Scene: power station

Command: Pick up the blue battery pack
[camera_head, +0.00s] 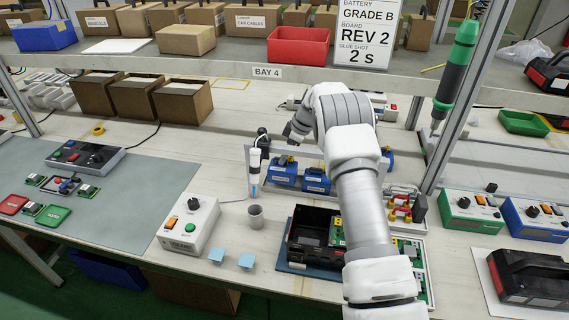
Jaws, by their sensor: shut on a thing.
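Several blue battery packs stand in a row on the bench behind the open black case. My gripper (291,138) is small and dark in this view, reaching down just above the left pack. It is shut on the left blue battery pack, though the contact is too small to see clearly. I cannot tell whether the pack is clear of the bench.
The open black case (308,238) lies in front, partly behind my arm. A white dispenser (255,172) stands close left of the packs, above a grey cup (256,216). The shelf edge (220,68) crosses above, and a green driver (456,70) hangs right.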

